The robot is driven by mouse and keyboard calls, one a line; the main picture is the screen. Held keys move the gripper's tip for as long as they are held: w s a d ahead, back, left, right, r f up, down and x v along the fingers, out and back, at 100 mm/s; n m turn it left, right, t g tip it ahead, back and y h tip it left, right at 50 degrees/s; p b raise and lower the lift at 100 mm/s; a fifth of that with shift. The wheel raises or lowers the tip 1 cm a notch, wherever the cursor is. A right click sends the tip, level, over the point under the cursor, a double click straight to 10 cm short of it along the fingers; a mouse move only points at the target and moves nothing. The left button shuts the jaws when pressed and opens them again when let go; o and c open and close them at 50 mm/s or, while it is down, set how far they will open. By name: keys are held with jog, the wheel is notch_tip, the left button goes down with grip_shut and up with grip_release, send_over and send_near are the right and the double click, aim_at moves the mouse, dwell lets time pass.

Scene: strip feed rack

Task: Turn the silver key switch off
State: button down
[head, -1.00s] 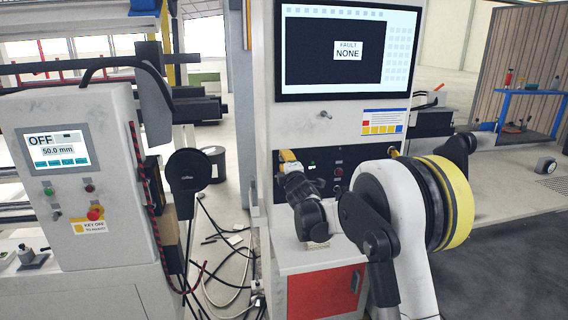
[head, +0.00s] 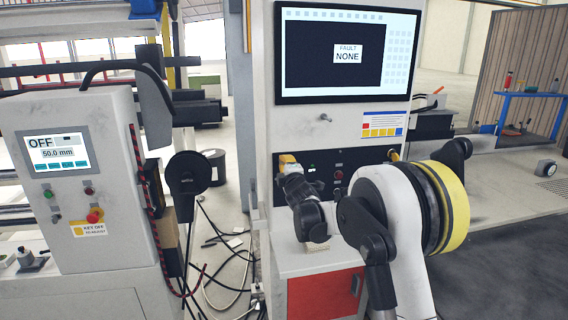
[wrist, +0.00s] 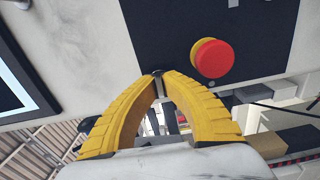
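My gripper (wrist: 158,74) has yellow ribbed fingers. In the wrist view their tips come together at the edge of a dark control panel (wrist: 175,35), around a small dark grey part that appears to be the silver key switch, almost wholly hidden. In the head view my gripper (head: 289,160) is at the left end of the dark panel (head: 325,187) on the middle cabinet, and covers that end. A red stop button (wrist: 211,58) on a yellow base sits just right of the fingertips in the wrist view. It is hidden in the head view.
The monitor (head: 347,52) above the panel reads FAULT NONE. A control box (head: 75,110) at the left has a screen reading OFF, 50.0 mm, with several buttons. A red drawer (head: 325,293) is below the panel. Cables (head: 215,262) lie on the floor at the left.

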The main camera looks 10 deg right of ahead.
jog(key=m, duration=0.4)
jog(key=shift+m+p, duration=0.3)
jog(key=shift+p, duration=0.05)
jog(key=m, duration=0.9)
jog(key=shift+p, duration=0.4)
jog(key=shift+m, duration=1.9)
jog(key=c, duration=1.6)
grip_release()
